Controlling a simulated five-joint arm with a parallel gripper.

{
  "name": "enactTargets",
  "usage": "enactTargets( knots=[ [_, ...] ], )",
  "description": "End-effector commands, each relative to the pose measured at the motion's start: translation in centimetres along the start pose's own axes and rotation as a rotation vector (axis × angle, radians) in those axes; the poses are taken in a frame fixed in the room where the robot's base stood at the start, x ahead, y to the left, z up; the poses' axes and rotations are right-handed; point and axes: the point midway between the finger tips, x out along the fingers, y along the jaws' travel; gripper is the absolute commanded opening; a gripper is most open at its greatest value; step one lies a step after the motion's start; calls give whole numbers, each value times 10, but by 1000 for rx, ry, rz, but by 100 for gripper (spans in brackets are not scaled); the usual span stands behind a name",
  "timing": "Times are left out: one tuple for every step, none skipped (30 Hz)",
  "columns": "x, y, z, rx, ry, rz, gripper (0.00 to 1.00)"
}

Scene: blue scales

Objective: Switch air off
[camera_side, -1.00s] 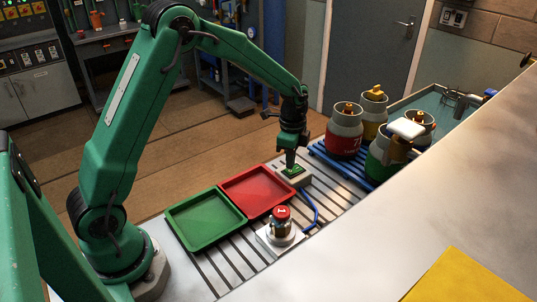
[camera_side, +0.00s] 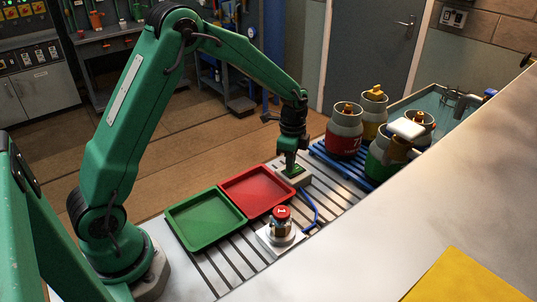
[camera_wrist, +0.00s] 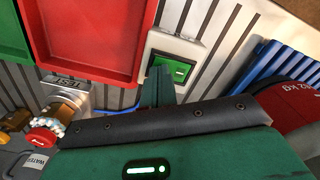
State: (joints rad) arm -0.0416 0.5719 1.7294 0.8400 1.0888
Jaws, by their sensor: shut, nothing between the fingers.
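A pale switch box (camera_side: 294,174) with a green rocker sits on the slatted bench, just beyond the red tray. In the wrist view, the box (camera_wrist: 151,50) shows its green rocker (camera_wrist: 181,70) with a bright mark on it. My gripper (camera_side: 290,170) is shut and empty, pointing down at the box. In the wrist view, its fingertips (camera_wrist: 160,70) overlap the left part of the rocker. I cannot tell whether they touch it. The fingers hide part of the rocker.
A red tray (camera_side: 258,190) and a green tray (camera_side: 205,219) lie to the left. A red-capped valve (camera_side: 281,222) on a pale block stands nearer, with a blue hose (camera_side: 315,207) beside it. Several gas cylinders (camera_side: 345,130) stand on a blue rack at right.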

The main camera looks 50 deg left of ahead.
Motion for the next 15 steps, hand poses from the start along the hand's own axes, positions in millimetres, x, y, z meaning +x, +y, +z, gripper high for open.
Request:
enactTargets(
  knots=[
    [1, 0, 0, 0, 0, 1, 0],
    [1, 0, 0, 0, 0, 1, 0],
    [2, 0, 0, 0, 0, 1, 0],
    [2, 0, 0, 0, 0, 1, 0],
    [2, 0, 0, 0, 0, 1, 0],
    [3, 0, 0, 0, 0, 1, 0],
    [3, 0, 0, 0, 0, 1, 0],
    [3, 0, 0, 0, 0, 1, 0],
    [4, 0, 0, 0, 0, 1, 0],
    [4, 0, 0, 0, 0, 1, 0],
    [4, 0, 0, 0, 0, 1, 0],
    [5, 0, 0, 0, 0, 1, 0],
    [5, 0, 0, 0, 0, 1, 0],
    [5, 0, 0, 0, 0, 1, 0],
    [6, 0, 0, 0, 0, 1, 0]
  ],
)
